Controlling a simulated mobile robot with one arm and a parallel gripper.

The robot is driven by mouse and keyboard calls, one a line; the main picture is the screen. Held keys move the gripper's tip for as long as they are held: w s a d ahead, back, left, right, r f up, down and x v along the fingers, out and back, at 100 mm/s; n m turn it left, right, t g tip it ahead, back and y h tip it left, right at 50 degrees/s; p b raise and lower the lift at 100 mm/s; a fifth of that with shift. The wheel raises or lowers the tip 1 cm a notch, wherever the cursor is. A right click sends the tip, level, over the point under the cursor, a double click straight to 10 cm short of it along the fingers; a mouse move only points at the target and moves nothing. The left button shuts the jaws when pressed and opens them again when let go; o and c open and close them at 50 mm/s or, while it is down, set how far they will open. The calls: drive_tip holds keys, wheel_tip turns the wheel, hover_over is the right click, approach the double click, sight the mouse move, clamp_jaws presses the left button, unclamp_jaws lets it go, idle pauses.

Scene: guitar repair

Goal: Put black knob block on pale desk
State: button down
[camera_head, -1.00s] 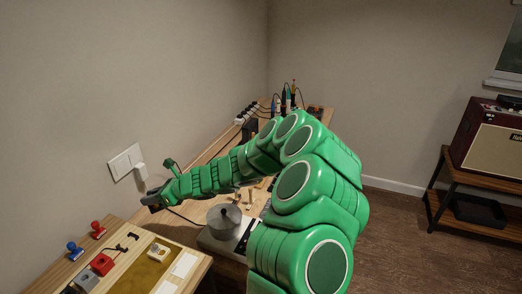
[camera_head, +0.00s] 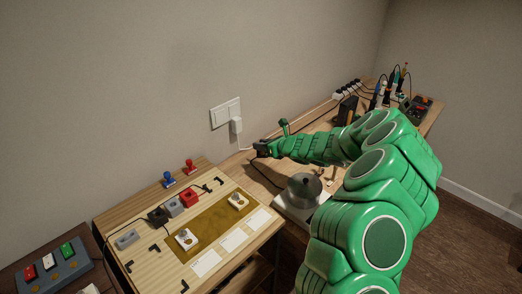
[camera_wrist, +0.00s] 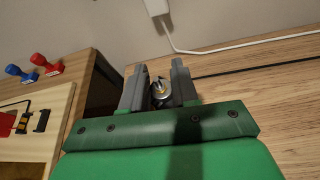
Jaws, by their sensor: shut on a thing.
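My gripper (camera_head: 262,149) is at the far end of my green arm, beside the wall at the near end of the long wooden bench. In the wrist view its two grey fingers (camera_wrist: 158,90) are shut on a small dark block with a pale metallic round top (camera_wrist: 158,93), apparently the black knob block. Most of it is hidden between the fingers, and its colour is hard to tell. A pale wooden desk (camera_head: 110,215) stands at left in the head view. Its edge also shows at left in the wrist view (camera_wrist: 95,75).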

drive_tip(key=shift+w+a+f, duration=0.3)
drive_tip(key=shift+w+f, duration=1.05)
drive_tip(key=shift+w, duration=0.35)
drive_tip(key=shift+w+a+f, duration=0.25)
drive_tip(key=shift+w+f, duration=1.05)
drive_tip(key=shift+w, duration=0.35)
drive_tip(key=shift+w+a+f, duration=0.3)
drive_tip(key=shift+w+f, duration=1.05)
drive_tip(key=shift+w, duration=0.35)
drive_tip(key=shift+w+f, duration=0.15)
drive_tip(key=shift+f, duration=0.1)
drive_tip(key=shift+a+f, duration=0.1)
drive_tip(key=shift+f, duration=1.35)
drive_tip(key=shift+f, duration=0.15)
drive_tip(key=c, duration=0.9)
unclamp_jaws()
drive_tip(key=shift+o, duration=0.2)
